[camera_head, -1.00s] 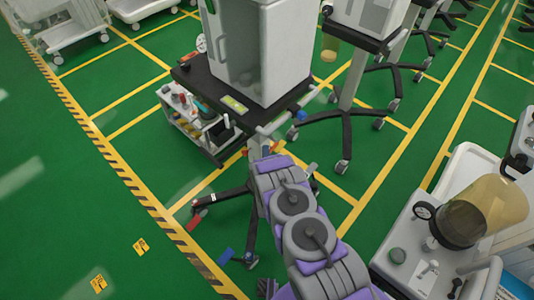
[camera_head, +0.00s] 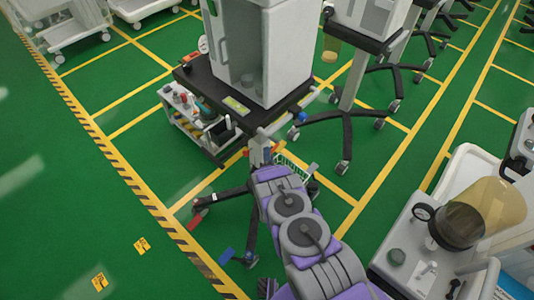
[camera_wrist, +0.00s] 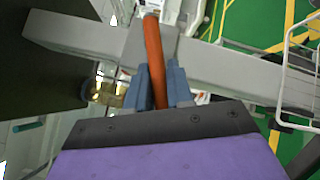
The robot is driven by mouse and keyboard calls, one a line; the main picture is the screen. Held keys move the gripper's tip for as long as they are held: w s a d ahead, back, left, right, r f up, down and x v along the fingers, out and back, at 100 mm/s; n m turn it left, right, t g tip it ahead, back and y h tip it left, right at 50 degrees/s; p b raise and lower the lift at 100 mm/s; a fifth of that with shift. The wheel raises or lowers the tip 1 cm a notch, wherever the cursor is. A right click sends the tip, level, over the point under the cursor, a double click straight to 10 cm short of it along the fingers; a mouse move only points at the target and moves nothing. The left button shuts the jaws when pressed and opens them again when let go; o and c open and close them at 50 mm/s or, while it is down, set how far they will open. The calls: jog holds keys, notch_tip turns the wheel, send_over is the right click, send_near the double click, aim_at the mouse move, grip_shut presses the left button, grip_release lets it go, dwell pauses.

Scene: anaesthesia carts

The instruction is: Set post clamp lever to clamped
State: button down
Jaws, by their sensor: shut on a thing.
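The post clamp lever is an orange-red bar (camera_wrist: 154,60) in the wrist view. It runs from the grey clamp block on the post down between my fingers. My gripper (camera_wrist: 160,82) has its two blue-grey fingers shut on the lever, one on each side. The lever's lower end is hidden behind the gripper's dark front edge. A grey horizontal beam (camera_wrist: 235,72) crosses behind the fingers. In the head view my purple and grey arm reaches to the cart's post (camera_head: 258,152), and the arm hides my fingertips and most of the lever.
The cart's black top (camera_head: 195,80) carries a white cabinet (camera_head: 262,30). A wire basket (camera_wrist: 298,75) is close at the right of the wrist view. A lower side bin (camera_head: 185,110) holds bottles. Cart legs spread below the post. Green floor is open at left.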

jog(key=shift+w+d+f+n+t, duration=0.2)
jog(key=shift+d+f+n+t, duration=0.2)
jog(key=shift+d+n+t, duration=0.15)
jog(key=c, duration=1.1)
grip_release()
jog(key=shift+d+r, duration=0.1)
jog(key=shift+d, duration=0.1)
jog(key=shift+s+a, duration=0.25)
jog(key=shift+a, duration=0.1)
jog(key=b+v, duration=0.1)
jog(key=v, duration=0.6)
jog(key=shift+d, duration=0.3)
jog(key=shift+c, duration=0.3)
